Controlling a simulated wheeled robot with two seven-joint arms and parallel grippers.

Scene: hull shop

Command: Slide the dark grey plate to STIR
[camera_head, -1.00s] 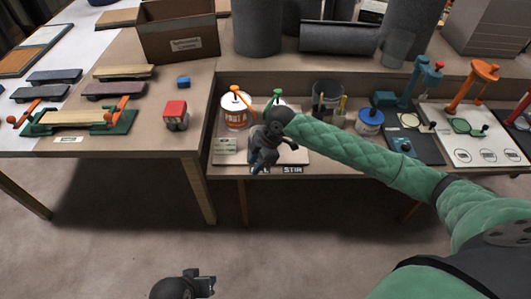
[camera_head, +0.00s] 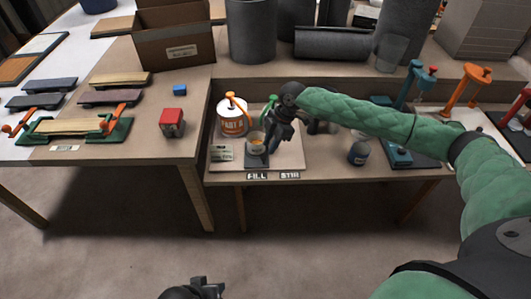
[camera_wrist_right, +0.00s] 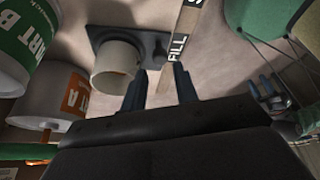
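The dark grey plate (camera_head: 257,161) lies at the FILL label (camera_head: 257,176) on the lower bench, left of the STIR label (camera_head: 290,175). A pale cup (camera_head: 256,143) with orange contents stands on it. In the right wrist view the plate (camera_wrist_right: 103,35) carries the cup (camera_wrist_right: 115,66) and a dark upright knob (camera_wrist_right: 160,48). My right gripper (camera_wrist_right: 160,88) has its fingers apart, with the knob just beyond the fingertips. In the head view this gripper (camera_head: 274,142) is right of the cup. My left gripper (camera_head: 208,288) is at the bottom edge, its fingers unclear.
A PART A can (camera_head: 232,118) with an orange pump stands behind the cup. A PART B can (camera_wrist_right: 25,42) shows in the right wrist view. A dark blue bottle (camera_head: 358,153) stands to the right, below my right arm. The bench front near STIR looks clear.

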